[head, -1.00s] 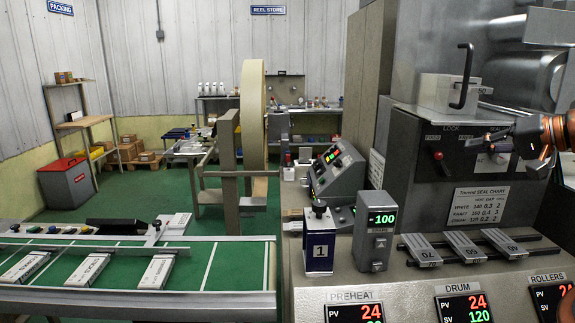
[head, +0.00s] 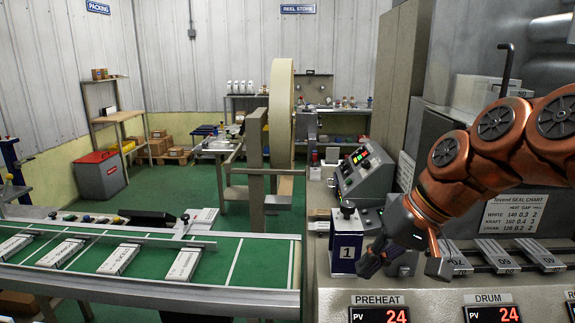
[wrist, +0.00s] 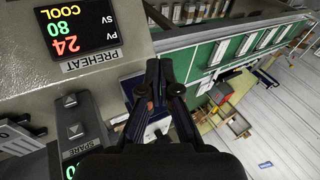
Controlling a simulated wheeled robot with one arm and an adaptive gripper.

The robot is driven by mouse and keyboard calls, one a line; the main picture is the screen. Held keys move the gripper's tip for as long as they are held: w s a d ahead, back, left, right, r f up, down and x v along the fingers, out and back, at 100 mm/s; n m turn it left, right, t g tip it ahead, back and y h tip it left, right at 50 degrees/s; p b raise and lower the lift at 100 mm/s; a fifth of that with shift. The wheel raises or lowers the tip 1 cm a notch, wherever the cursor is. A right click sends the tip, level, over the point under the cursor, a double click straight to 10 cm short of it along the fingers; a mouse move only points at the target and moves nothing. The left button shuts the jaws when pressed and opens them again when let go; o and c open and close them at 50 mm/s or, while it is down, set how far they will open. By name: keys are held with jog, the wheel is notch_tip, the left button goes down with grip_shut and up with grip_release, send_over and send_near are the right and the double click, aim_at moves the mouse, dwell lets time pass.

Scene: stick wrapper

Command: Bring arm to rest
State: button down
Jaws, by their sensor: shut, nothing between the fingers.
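My orange arm comes in from the right in the head view, reaching over the grey machine console (head: 455,300). My gripper (head: 372,264) hangs low at its end, fingers pointing down and left, in front of the right side of the blue and white box marked 1 (head: 346,245). In the wrist view my gripper (wrist: 158,72) has its dark fingers close together with nothing between them. The box marked 1 is partly hidden behind the fingers there. The spare unit (wrist: 82,130) is beside the gripper at lower left. My arm hides part of the seal panel.
The PREHEAT display (head: 379,314) and DRUM display (head: 492,313) are at the console front. Small numbered blocks (head: 497,256) lie on rails under my arm. A green conveyor (head: 215,262) with several white packs is at left. A large reel (head: 281,110) stands behind. Green floor is open beyond.

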jog(key=s+d+f+g+h, duration=0.2)
jog(key=s+f+h, duration=0.1)
jog(key=s+f, duration=0.6)
jog(key=s+d+f+g+h, duration=0.1)
jog(key=s+d+f+h, duration=0.1)
jog(key=s+f, duration=0.8)
jog(key=s, duration=0.2)
jog(key=shift+s+d+g+h, duration=0.3)
jog(key=shift+d+g+h, duration=0.1)
